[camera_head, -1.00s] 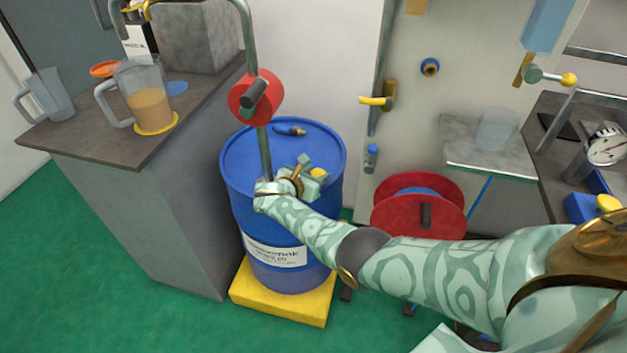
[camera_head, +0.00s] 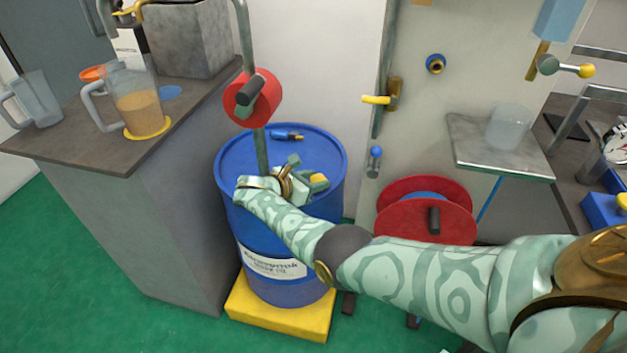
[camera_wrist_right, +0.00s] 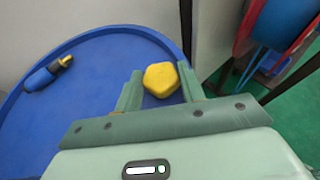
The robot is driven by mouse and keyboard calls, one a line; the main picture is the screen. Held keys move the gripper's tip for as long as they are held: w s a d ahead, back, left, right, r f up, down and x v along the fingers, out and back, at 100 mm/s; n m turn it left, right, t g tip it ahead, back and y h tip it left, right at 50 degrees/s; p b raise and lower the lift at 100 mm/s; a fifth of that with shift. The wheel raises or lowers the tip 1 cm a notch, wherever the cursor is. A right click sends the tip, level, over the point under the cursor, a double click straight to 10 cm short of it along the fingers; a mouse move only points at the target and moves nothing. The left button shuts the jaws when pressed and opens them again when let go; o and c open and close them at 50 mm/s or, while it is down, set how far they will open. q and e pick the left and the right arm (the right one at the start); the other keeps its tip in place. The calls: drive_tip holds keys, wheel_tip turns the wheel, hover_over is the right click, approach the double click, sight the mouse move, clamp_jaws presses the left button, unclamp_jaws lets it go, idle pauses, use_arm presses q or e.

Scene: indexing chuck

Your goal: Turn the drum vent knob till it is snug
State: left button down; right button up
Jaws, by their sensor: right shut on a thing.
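The blue drum (camera_head: 230,165) stands on a yellow block (camera_head: 275,315) on the green floor. The vent knob is the yellow knob (camera_head: 319,180) on the drum's lid near its right rim; it also shows in the right wrist view (camera_wrist_right: 160,79). My right gripper (camera_head: 306,171) is over the lid, its fingers on either side of the knob. In the right wrist view my right gripper (camera_wrist_right: 160,88) is shut on the knob. The knob's stem and seat are hidden below it. My left gripper is not in view.
A blue fitting with a brass tip (camera_head: 288,136) lies on the lid's far side.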

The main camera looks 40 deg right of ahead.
drive_tip(key=o, duration=1)
drive_tip(key=shift+c, duration=0.2)
drive_tip(key=shift+a+r, duration=0.2)
drive_tip(key=shift+a, duration=0.15)
drive_tip(key=p+v, duration=0.2)
drive_tip(key=v, duration=1.3)
drive_tip(key=shift+a, duration=0.25)
drive_tip(key=shift+s, duration=0.1)
